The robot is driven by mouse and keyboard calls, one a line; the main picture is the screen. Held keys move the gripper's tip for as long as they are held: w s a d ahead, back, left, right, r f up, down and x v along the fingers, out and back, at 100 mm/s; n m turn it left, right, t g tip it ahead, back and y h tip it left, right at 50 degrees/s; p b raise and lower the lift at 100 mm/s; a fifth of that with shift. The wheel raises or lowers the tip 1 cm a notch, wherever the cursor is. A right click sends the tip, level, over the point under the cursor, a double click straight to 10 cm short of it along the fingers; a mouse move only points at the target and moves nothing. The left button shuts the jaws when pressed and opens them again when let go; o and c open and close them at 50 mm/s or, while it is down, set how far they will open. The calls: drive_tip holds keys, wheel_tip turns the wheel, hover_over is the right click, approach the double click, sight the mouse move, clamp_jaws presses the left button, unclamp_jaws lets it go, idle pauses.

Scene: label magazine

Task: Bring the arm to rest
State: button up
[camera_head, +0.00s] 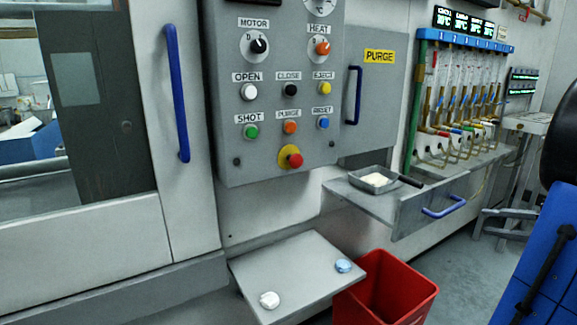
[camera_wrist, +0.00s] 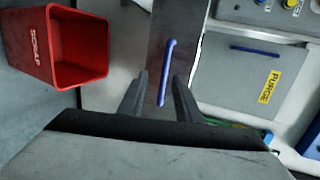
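My gripper (camera_wrist: 160,76) shows in the wrist view with its two dark fingers apart and nothing held between them. The blue handle (camera_wrist: 166,72) of the grey drawer front appears between the fingers; how far beyond them it lies I cannot tell. In the head view the same drawer (camera_head: 410,212) stands out from the machine, with its blue handle (camera_head: 443,207) on the front. The gripper itself is not visible in the head view.
A red scrap bin (camera_head: 385,298) stands on the floor beside a grey shelf (camera_head: 290,270) holding a white and a blue puck. The control panel (camera_head: 270,110) and closed purge door (camera_head: 378,90) are above.

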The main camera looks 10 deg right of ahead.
drive_tip(key=w+a+f+n+g, duration=0.1)
drive_tip(key=a+f+n+g, duration=0.15)
drive_tip(key=a, duration=0.85)
drive_tip(key=w+a+f+n+g, duration=0.15)
drive_tip(key=a+g, duration=0.25)
drive_tip(key=a, duration=0.6)
drive_tip(key=s+a+f+n+g+h, duration=0.1)
drive_tip(key=s+a+f+n+h, duration=0.2)
drive_tip(key=s+a, duration=0.3)
drive_tip(key=s+a+f+n+h, duration=0.2)
drive_tip(key=s+a+n+h, duration=0.1)
drive_tip(key=s+a+n, duration=0.3)
drive_tip(key=s+a, duration=0.1)
drive_tip(key=a, duration=0.1)
drive_tip(key=shift+a+f+g, duration=0.3)
drive_tip(key=shift+f+g, duration=0.05)
drive_tip(key=shift+f, duration=0.05)
